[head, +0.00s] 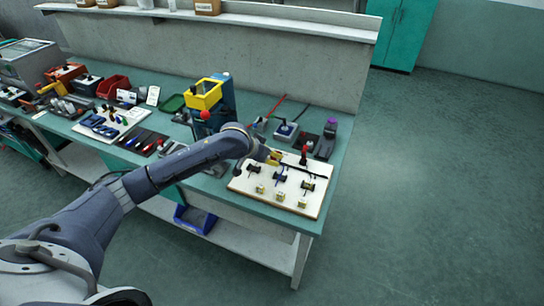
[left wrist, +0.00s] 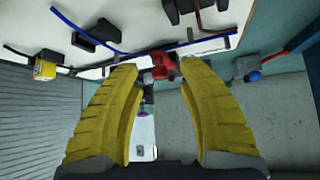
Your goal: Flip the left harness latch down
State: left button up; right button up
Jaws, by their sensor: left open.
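The white harness board (head: 246,186) lies at the right end of the bench, with dark clips and small yellowish connectors on it. A red-topped upright latch (head: 304,150) stands at its far edge. My left gripper (head: 273,157) is over the board's far left part, left of that latch. In the left wrist view the yellow fingers (left wrist: 163,78) are open, with a red latch part (left wrist: 163,65) beyond and between their tips. I cannot tell whether they touch it, or whether it is the same latch. My arm may hide another latch. My right gripper is not in view.
A blue cable (left wrist: 205,43) runs along the board, with black clips (left wrist: 97,32) and a yellow connector (left wrist: 45,65) nearby. Behind the board are a purple-topped grey device (head: 326,138) and a boxed button (head: 285,131). A yellow-topped machine (head: 205,94) stands left of it.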

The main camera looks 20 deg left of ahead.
pick_arm(q)
jog(key=v, duration=1)
jog(key=shift+r, duration=0.15)
jog(key=shift+s, duration=0.15)
